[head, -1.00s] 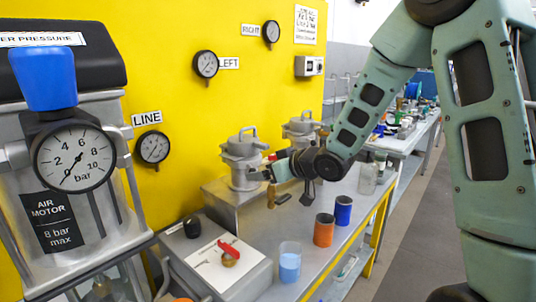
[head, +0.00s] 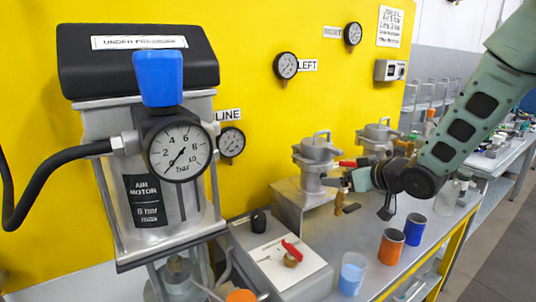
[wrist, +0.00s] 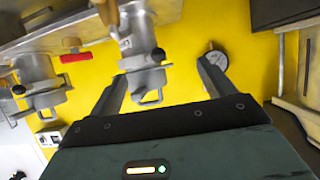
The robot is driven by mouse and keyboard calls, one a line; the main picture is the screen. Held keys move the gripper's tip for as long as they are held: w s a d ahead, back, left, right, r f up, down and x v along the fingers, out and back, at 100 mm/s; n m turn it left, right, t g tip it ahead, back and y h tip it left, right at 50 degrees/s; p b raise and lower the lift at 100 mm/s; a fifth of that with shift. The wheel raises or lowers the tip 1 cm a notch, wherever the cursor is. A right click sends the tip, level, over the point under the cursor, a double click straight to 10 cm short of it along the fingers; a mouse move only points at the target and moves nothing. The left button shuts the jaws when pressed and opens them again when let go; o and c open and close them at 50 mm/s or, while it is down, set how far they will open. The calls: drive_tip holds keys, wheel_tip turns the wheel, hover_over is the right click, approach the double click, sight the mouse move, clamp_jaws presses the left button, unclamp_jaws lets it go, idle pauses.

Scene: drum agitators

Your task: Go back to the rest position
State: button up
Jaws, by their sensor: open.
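My gripper (head: 340,183) is in front of the left silver canister (head: 315,165), near a red-handled valve (head: 348,163). In the wrist view my gripper (wrist: 160,75) has its two dark fingers spread wide, with nothing held between them. That view also shows a silver canister (wrist: 141,50) beyond the fingers and a red handle (wrist: 76,58) to the left. My forearm reaches in from the right in the head view and hides part of the bench behind it. I cannot tell whether the fingers touch anything.
A pressure unit with a blue knob (head: 159,78) stands at the left. An orange can (head: 391,247), a blue can (head: 415,229) and a cup of blue liquid (head: 352,274) stand on the bench below my gripper. A yellow wall (head: 250,120) rises behind.

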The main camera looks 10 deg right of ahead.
drive_tip(key=s+a+f+n+g+h, duration=0.1)
drive_tip(key=s+a+f+g, duration=0.15)
drive_tip(key=s+a, duration=0.35)
drive_tip(key=s+a+f+g, duration=0.1)
drive_tip(key=s+a+g, duration=0.2)
drive_tip(key=s+a, duration=0.3)
drive_tip(key=s+a+n+g+h, duration=0.1)
drive_tip(key=s+a+g, duration=0.2)
drive_tip(key=s, duration=0.7)
drive_tip(key=s+a+n+g+h, duration=0.1)
drive_tip(key=s+a+g, duration=0.3)
drive_tip(key=s, duration=0.7)
drive_tip(key=shift+s+a+n+h, duration=0.25)
drive_tip(key=shift+n+h, duration=0.05)
drive_tip(key=shift+n, duration=0.1)
drive_tip(key=shift+f, duration=0.1)
